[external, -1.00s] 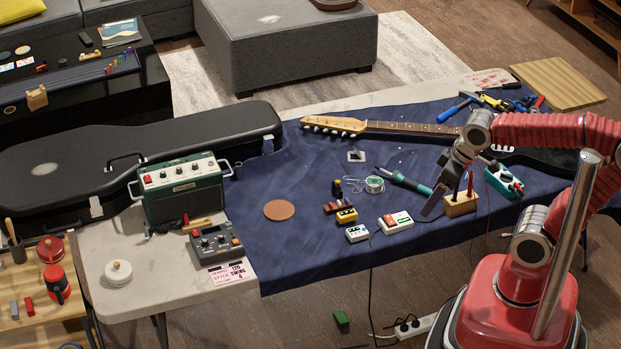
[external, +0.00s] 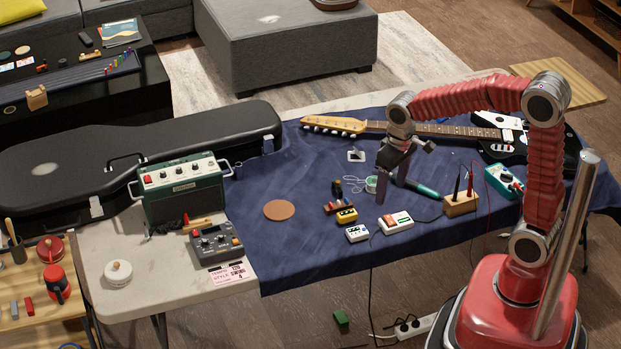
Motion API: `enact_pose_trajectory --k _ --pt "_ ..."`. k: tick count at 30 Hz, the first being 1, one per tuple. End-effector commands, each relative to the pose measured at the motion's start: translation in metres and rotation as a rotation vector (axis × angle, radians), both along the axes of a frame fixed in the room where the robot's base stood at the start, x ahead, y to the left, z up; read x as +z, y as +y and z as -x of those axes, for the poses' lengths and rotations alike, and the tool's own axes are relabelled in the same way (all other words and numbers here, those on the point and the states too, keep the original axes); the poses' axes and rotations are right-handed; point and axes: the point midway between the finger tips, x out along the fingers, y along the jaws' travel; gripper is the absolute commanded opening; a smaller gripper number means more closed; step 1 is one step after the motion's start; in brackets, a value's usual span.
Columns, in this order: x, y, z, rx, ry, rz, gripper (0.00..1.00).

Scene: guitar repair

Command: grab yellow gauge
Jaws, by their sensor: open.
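My gripper (external: 391,193) is open and empty, pointing down above the blue cloth near the middle of the table. I cannot make out a clear yellow gauge. A small yellow box (external: 346,216), pedal-like, sits on the cloth to the left of and nearer than my gripper. My gripper is apart from it. My arm covers the far right part of the table, where yellow-handled tools showed earlier. My gripper partly hides the solder spool (external: 371,184) and the teal-handled iron (external: 422,188).
Near my gripper are a white pedal (external: 395,221), another small pedal (external: 357,233), a wooden block (external: 460,205) with probes and a teal meter (external: 504,181). A guitar (external: 440,130) lies behind. Blue cloth (external: 300,245) is clear at left front.

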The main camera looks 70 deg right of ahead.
Motion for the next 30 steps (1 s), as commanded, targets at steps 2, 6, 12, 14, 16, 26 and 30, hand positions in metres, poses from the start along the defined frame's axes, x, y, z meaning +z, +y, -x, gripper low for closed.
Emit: enact_pose_trajectory --k 2,6,12,14,16,26,30 --pt "-0.010 -0.008 -0.013 -0.028 0.022 -0.006 0.67" --pt "-0.024 -0.022 -0.035 -0.081 0.050 -0.014 0.67" --pt "-0.048 -0.041 -0.066 -0.164 0.088 -0.024 0.67" --pt "-0.055 -0.048 -0.076 -0.192 0.097 -0.026 0.67" --pt "-0.062 -0.054 -0.086 -0.221 0.105 -0.029 0.67" --pt "-0.076 -0.077 -0.134 -0.357 0.105 -0.034 0.67" --pt "-0.056 -0.082 -0.153 -0.430 0.068 -0.033 0.67"
